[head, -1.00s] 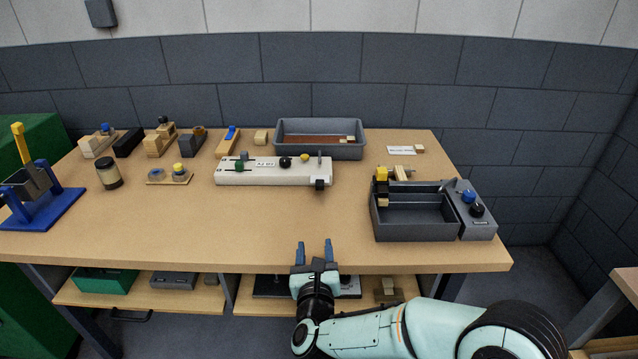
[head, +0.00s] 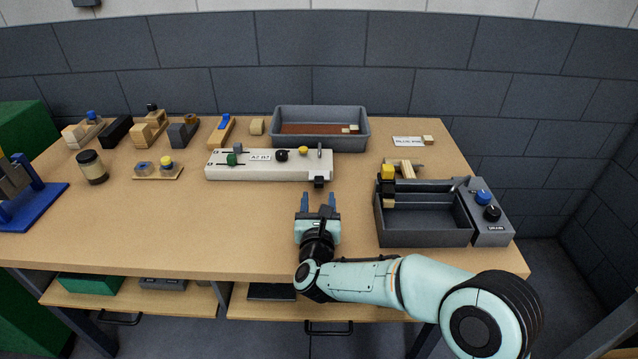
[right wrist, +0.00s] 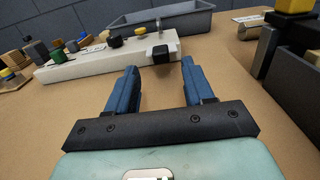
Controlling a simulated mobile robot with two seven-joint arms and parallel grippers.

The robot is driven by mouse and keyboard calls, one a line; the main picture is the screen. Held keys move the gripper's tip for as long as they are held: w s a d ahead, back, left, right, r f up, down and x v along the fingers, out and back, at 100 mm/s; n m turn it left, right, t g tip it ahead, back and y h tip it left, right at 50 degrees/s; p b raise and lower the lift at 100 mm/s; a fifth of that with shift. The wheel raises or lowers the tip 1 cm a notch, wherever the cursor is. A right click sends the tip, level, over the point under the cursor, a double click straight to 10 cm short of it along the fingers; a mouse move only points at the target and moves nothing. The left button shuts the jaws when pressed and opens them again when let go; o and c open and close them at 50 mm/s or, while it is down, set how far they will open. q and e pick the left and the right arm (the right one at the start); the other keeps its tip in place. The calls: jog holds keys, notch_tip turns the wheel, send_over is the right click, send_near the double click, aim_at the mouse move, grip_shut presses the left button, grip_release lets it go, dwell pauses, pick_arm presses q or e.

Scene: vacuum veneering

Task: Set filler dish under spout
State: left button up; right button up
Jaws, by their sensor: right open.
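My right gripper (head: 319,201) is open and empty, above the bare front middle of the table. It also shows in the right wrist view (right wrist: 160,78), with nothing between its blue fingers. A small round grey-blue dish (head: 145,168) sits on a wooden board at the left, beside a yellow-topped piece; I cannot tell if it is the filler dish. No spout is clearly recognizable. A white fixture (head: 230,170) with several knobs has a black block (head: 319,181) at its front right corner, just beyond my fingers. This block also shows in the wrist view (right wrist: 160,54). My left gripper is out of view.
A grey open box (head: 425,239) with a control panel stands at the right. A grey tray (head: 320,113) is at the back. A jar (head: 92,168) and a blue stand (head: 35,205) are at the left. The front left tabletop (head: 200,225) is clear.

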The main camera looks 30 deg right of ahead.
aim_at(319, 184)
jog(key=x, duration=0.6)
jog(key=shift+w+d, duration=0.2)
jog(key=shift+w, duration=0.15)
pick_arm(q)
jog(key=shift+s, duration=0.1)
